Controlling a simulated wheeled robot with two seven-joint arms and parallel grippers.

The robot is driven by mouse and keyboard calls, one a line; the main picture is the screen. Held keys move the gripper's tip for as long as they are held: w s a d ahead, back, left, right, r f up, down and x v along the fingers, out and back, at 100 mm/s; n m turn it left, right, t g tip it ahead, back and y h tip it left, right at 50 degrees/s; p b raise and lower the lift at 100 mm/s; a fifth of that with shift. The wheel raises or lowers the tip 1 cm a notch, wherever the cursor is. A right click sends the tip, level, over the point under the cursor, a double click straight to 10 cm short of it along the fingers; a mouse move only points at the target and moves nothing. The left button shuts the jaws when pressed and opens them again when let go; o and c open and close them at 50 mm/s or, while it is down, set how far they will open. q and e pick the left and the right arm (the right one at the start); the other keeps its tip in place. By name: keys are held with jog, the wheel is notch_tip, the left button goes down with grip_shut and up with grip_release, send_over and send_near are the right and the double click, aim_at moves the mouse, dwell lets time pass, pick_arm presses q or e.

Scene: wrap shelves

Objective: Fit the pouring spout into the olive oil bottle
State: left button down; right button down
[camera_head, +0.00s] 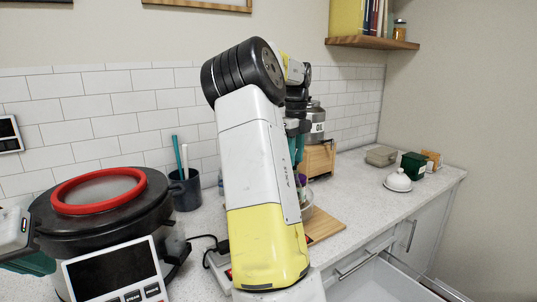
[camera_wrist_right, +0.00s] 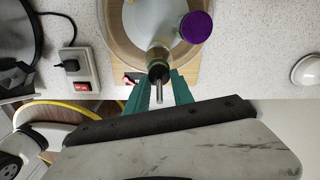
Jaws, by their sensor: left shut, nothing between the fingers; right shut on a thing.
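My right gripper (camera_wrist_right: 160,82) is shut on the pouring spout, which has a dark stopper (camera_wrist_right: 157,71) and a thin metal tube (camera_wrist_right: 160,94) between the teal fingers. A brownish, neck-like part (camera_wrist_right: 156,54) lies just beyond the stopper; I cannot tell whether it belongs to the olive oil bottle or whether the two touch. In the head view my right arm hides most of this area, and part of the right gripper (camera_head: 298,148) shows behind it. My left gripper (camera_head: 32,264) is shut and empty at the left edge, beside the dark cooker.
A clear bowl (camera_wrist_right: 112,40) with a purple-topped thing (camera_wrist_right: 196,27) stands on a wooden board (camera_head: 326,224). The dark cooker (camera_head: 150,200) with a red ring fills the left counter. A dark cup (camera_head: 185,192) stands behind. An open drawer (camera_head: 378,284) juts out front right.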

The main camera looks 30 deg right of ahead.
jog(key=shift+f, duration=0.25)
jog(key=c, duration=1)
grip_release()
notch_tip(320, 180, up, 8)
jog(key=shift+a+f, duration=0.1)
jog(key=shift+s, duration=0.15)
